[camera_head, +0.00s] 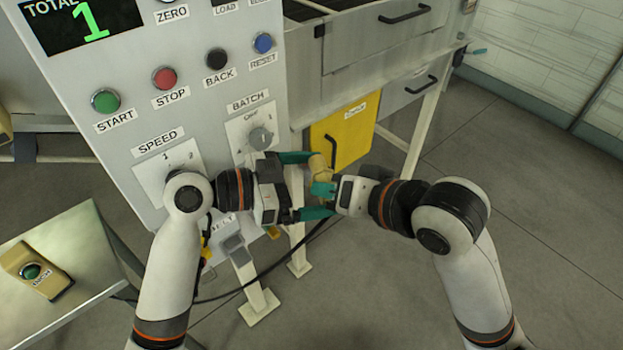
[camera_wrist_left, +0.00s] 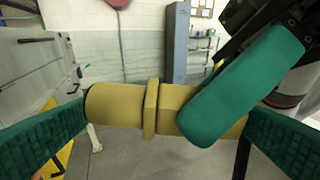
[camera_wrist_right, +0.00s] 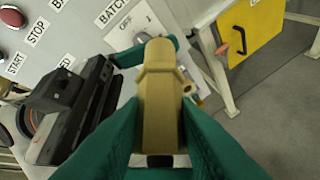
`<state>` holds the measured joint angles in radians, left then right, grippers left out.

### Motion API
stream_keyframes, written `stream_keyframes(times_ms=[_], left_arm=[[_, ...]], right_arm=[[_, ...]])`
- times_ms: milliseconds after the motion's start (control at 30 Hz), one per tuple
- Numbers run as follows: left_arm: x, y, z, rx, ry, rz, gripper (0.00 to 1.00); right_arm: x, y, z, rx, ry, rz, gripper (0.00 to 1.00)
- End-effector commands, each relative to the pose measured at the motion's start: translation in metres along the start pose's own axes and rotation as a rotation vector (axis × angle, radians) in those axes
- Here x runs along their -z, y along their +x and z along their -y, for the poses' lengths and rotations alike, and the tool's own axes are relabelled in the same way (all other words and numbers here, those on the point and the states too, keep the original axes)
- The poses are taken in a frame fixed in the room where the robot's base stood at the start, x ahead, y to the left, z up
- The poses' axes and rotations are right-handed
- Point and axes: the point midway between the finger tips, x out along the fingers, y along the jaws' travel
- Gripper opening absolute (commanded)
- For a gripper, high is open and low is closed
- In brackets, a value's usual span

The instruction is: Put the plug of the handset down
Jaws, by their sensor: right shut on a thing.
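The plug (camera_head: 318,166) is a tan cylinder with a raised collar, held in the air in front of the grey control panel. My right gripper (camera_head: 322,188) is shut on it; the right wrist view shows both teal fingers pressed against the plug (camera_wrist_right: 158,100). My left gripper (camera_head: 304,186) is open, its teal fingers wide apart. In the left wrist view the plug (camera_wrist_left: 115,105) lies across the space between them, with a right finger in front of it. The tan handset (camera_head: 36,270) with a green button rests on the table at the lower left.
The grey table (camera_head: 85,255) has bare room right of the handset. A black cable (camera_head: 235,292) runs low across the floor area. The control panel (camera_head: 130,130) with buttons and knobs stands close behind my grippers. A yellow door (camera_head: 345,135) is behind them.

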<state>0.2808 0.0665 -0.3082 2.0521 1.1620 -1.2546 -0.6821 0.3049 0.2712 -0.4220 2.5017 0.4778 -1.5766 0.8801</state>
Motion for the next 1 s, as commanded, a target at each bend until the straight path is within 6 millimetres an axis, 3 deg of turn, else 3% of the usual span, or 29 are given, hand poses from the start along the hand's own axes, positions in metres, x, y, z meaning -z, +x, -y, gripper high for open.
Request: stream_keyframes(times_ms=[33, 200, 367, 400, 533, 833, 1000], left_arm=[[0.0, 0.0, 0.0, 0.0, 0.0, 0.0, 0.89], [0.0, 0.0, -0.001, -0.002, 0.0, 0.0, 0.61], [0.0, -0.001, -0.001, -0.004, 0.0, 0.0, 0.6], [0.0, -0.001, -0.001, -0.005, 0.0, 0.001, 0.56], [0.0, -0.001, -0.001, -0.004, 0.0, 0.001, 0.56], [0.0, 0.0, 0.0, -0.001, 0.0, 0.001, 0.56], [0.0, 0.0, 0.0, 0.0, 0.0, 0.001, 0.56]], right_arm=[[0.0, 0.0, 0.0, -0.001, 0.0, 0.001, 0.01], [0.0, 0.0, -0.001, -0.002, 0.0, 0.0, 0.01], [0.001, 0.0, -0.001, -0.003, 0.0, -0.001, 0.01], [0.001, 0.0, -0.001, -0.003, 0.0, -0.002, 0.31], [0.001, 0.0, -0.001, -0.002, 0.0, -0.002, 0.52], [-0.002, -0.001, 0.0, 0.0, 0.005, 0.009, 0.52], [-0.032, -0.01, 0.005, 0.017, 0.074, 0.12, 0.52]])
